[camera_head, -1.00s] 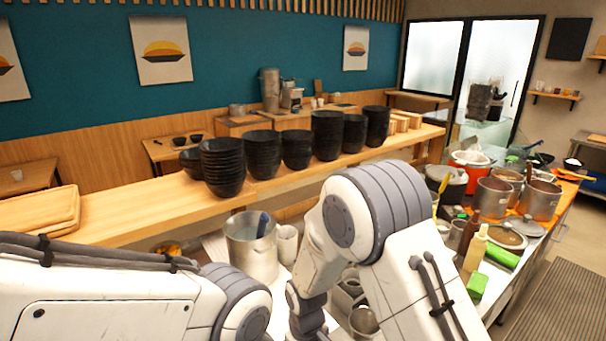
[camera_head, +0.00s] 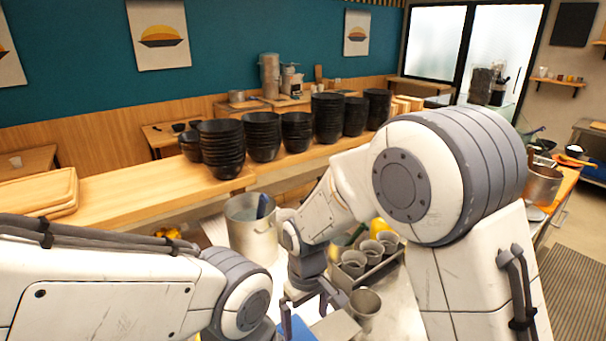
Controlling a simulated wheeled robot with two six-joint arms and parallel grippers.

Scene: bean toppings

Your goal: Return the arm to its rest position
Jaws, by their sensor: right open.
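My right arm comes in large from the right and bends down toward the counter. Its dark gripper (camera_head: 316,303) hangs at the lower middle with its fingers apart and nothing seen between them. A blue object (camera_head: 297,328) shows just below it, partly cut off by the frame edge. My left arm crosses the lower left, and its gripper is out of sight.
A large metal pot (camera_head: 250,236) with a blue handle in it stands left of the right gripper. A rack of metal cups (camera_head: 372,272) and a loose metal cup (camera_head: 364,304) are to its right. Stacks of black bowls (camera_head: 328,118) line the wooden ledge (camera_head: 130,205).

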